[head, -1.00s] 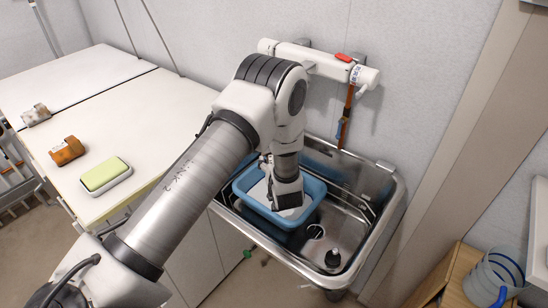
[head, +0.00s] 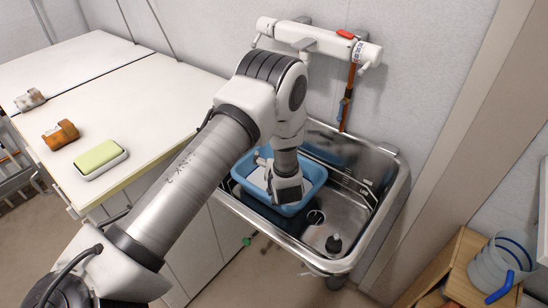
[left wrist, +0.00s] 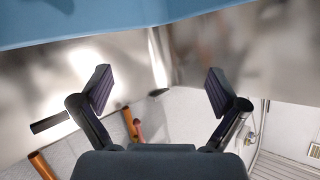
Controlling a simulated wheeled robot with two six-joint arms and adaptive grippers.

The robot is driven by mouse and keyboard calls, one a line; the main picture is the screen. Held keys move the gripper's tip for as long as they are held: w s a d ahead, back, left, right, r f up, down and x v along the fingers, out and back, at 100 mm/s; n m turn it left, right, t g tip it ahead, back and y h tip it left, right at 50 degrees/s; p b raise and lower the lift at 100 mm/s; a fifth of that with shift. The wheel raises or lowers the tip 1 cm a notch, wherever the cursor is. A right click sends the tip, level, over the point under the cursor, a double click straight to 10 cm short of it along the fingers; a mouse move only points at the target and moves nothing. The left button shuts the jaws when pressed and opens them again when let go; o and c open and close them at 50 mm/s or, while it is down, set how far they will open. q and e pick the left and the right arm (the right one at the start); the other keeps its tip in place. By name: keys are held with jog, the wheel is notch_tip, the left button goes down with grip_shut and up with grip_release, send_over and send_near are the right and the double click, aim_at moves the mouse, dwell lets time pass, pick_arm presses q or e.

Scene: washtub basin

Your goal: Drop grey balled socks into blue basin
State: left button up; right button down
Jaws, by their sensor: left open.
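The blue basin (head: 308,192) stands in the metal sink. My left gripper (head: 287,190) reaches down into or just above the basin, and its wrist covers part of the inside. In the left wrist view its two dark fingers (left wrist: 159,88) are spread apart with nothing between them. A blue surface, likely the basin (left wrist: 90,18), crosses the top of that view. I cannot make out the grey balled socks in either view; the arm hides part of the basin. My right gripper is not in view.
A white counter (head: 130,95) on the left holds a green sponge on a white dish (head: 100,158) and an orange-brown item (head: 60,134). A clear bucket (head: 497,265) stands at lower right.

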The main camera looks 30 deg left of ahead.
pick_arm(q)
jog(key=v, duration=0.7)
jog(key=shift+s+d, duration=0.15)
jog(key=shift+d, duration=0.05)
jog(key=shift+r, duration=0.1)
